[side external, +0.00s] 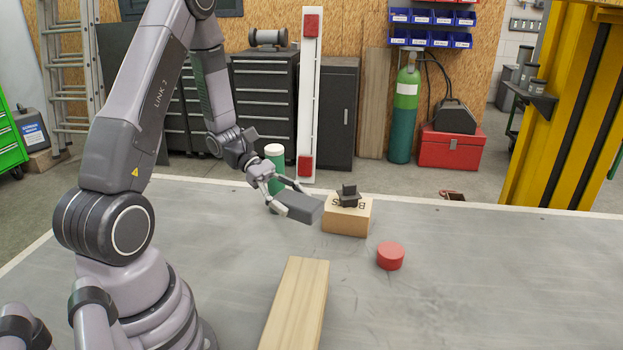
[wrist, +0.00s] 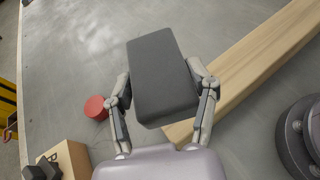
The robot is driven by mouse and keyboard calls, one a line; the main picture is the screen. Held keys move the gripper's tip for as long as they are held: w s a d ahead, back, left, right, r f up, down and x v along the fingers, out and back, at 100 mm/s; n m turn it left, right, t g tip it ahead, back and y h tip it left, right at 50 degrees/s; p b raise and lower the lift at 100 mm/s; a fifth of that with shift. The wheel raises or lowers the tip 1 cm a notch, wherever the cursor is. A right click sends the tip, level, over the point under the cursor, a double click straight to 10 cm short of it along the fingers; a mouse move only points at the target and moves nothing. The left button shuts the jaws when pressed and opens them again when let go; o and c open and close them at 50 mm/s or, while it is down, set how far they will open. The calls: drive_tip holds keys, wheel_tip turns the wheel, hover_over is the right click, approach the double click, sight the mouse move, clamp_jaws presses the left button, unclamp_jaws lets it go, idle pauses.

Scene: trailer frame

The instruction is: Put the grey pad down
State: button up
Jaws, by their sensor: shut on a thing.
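The grey pad (side external: 300,207) is a dark rectangular block held in my gripper (side external: 287,193). In the wrist view the pad (wrist: 162,75) lies between the two fingers of my gripper (wrist: 163,108), which touch its long sides. The side view shows the pad tilted slightly, apparently above the table (side external: 450,290), left of a cardboard box. The gap beneath it is hard to judge.
The cardboard box (side external: 347,217) carries a small dark object (side external: 348,196). A red round piece (side external: 390,256) lies to its right. A wooden beam (side external: 297,300) lies in front. A green cylinder with a pale top (side external: 275,165) stands behind my gripper. The table's right side is clear.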

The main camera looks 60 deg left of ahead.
drive_tip(key=s+f+m+g, duration=0.1)
drive_tip(key=s+m+g, duration=0.7)
drive_tip(key=s+g, duration=0.1)
drive_tip(key=s+a+f+m+g+y, duration=0.1)
drive_tip(key=s+a+m+g+y, duration=0.6)
drive_tip(key=a+m+y, duration=0.15)
drive_tip(key=w+a+r+m+t+y, duration=0.15)
drive_tip(key=w+a+m+y, duration=0.25)
drive_tip(key=a+m+y, duration=0.45)
drive_tip(key=w+a+r+m+t+y, duration=0.1)
drive_tip(key=w+a+m+t+y, duration=0.25)
drive_tip(key=a+m+y, duration=0.45)
wheel_tip(320, 180, down, 11)
drive_tip(key=a+n+h, duration=0.1)
drive_tip(key=shift+w+r+g, duration=0.2)
drive_tip(key=shift+w+g, duration=0.2)
drive_tip(key=shift+w, duration=0.05)
drive_tip(key=w+a+f, duration=0.4)
drive_tip(key=w+a, duration=0.1)
drive_tip(key=a, duration=0.1)
drive_tip(key=shift+a+f, duration=0.15)
drive_tip(key=shift+a, duration=0.2)
hover_over(232, 217)
drive_tip(key=f, duration=0.5)
drive_tip(key=shift+s+d, duration=0.25)
drive_tip(key=shift+d, duration=0.1)
drive_tip(key=shift+w+a+f, duration=0.25)
drive_tip(key=shift+a+f, duration=0.05)
drive_tip(key=shift+f, duration=1.8)
drive_tip(key=shift+f, duration=0.1)
